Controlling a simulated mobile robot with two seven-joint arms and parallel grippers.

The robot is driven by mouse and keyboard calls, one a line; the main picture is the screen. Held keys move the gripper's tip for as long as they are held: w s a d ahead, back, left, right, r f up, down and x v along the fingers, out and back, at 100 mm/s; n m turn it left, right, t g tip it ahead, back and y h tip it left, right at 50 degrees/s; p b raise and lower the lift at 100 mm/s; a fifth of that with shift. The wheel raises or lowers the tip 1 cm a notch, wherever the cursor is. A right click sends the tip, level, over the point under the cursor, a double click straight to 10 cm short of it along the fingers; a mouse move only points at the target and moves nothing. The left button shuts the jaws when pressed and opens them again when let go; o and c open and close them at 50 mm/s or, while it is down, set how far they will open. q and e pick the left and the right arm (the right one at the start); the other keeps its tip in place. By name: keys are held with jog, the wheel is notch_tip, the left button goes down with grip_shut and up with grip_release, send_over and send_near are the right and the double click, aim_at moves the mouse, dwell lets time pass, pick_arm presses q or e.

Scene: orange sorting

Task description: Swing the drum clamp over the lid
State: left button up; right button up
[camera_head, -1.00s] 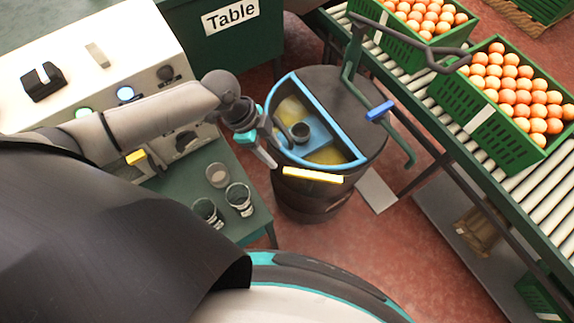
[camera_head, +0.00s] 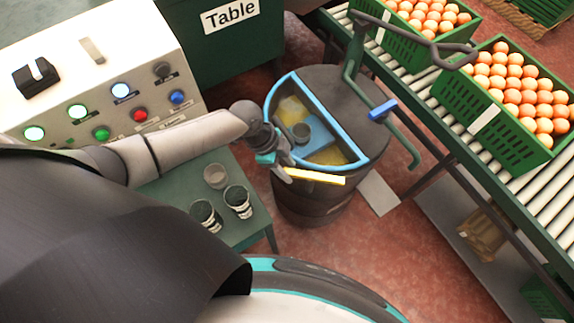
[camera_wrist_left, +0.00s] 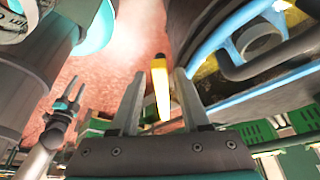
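The dark drum (camera_head: 318,205) stands on the red floor. Its dark lid part (camera_head: 345,85) covers the right side, and a blue-rimmed opening (camera_head: 345,146) shows on the left. A yellow bar (camera_head: 318,177) juts at the drum's front edge; I cannot tell whether it is the clamp's handle. My left gripper (camera_head: 283,172) is open at the yellow bar's left end. In the wrist view the yellow bar (camera_wrist_left: 160,88) shows between its separated fingers. My right gripper (camera_wrist_left: 72,92) appears small there, its fingers apart.
A green table (camera_head: 175,195) with several glasses stands left of the drum, beside a white button panel (camera_head: 70,75). A roller conveyor (camera_head: 440,125) with green crates (camera_head: 478,125) of oranges runs along the right.

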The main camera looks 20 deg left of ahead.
pick_arm(q)
grip_shut()
dwell(1.1)
